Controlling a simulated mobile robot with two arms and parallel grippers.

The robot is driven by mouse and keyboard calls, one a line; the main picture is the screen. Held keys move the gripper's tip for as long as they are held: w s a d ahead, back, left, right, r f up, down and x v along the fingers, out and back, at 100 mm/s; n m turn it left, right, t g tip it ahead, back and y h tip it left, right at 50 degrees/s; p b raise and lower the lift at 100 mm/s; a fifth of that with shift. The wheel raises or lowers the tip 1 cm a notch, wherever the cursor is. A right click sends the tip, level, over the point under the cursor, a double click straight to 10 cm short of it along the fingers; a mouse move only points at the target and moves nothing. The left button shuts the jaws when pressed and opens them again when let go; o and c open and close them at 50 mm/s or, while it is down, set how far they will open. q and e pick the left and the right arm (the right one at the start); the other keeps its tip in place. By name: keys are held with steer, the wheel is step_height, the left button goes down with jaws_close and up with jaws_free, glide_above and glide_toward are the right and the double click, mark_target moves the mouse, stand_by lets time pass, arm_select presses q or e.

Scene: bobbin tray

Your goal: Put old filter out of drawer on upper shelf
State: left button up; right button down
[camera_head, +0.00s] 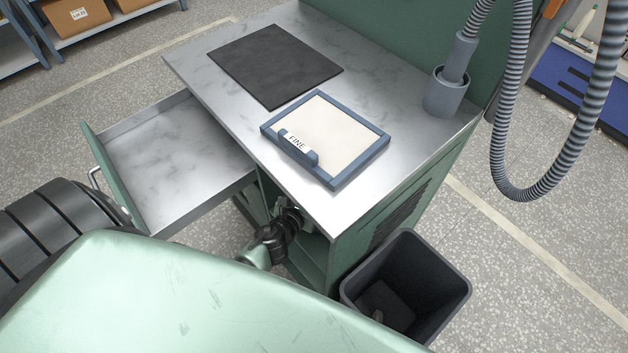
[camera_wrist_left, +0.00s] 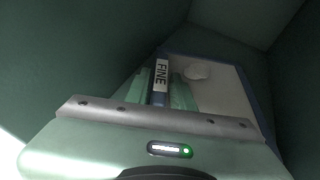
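The old filter (camera_wrist_left: 222,98), a pale panel with a blue frame, a grey stain and a handle labelled FINE, shows in the left wrist view inside a dark green compartment. My left gripper (camera_wrist_left: 162,88) has a green finger on each side of its blue handle and appears closed on it. In the head view my left wrist is at the cabinet's open front below the top; the fingers and this filter are hidden there. The drawer (camera_head: 175,165) is pulled out and empty. My right gripper is not in view.
Another filter (camera_head: 377,151) labelled FINE, with a clean panel, lies on the cabinet top (camera_head: 225,110) beside a black mat (camera_head: 275,65). A holder with a hose (camera_head: 445,95) stands at the top's right. A dark bin (camera_head: 440,300) stands at the cabinet's front right.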

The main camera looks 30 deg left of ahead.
arm_select(q)
steer(key=shift+o, duration=0.6)
steer(key=shift+a, duration=0.1)
steer(key=shift+r, duration=0.1)
steer(key=shift+r, duration=0.2)
steer(key=v, duration=1)
steer(key=shift+s+f, duration=0.1)
steer(key=shift+s, duration=0.25)
steer(key=shift+s+r, duration=0.35)
steer(key=shift+s, duration=0.25)
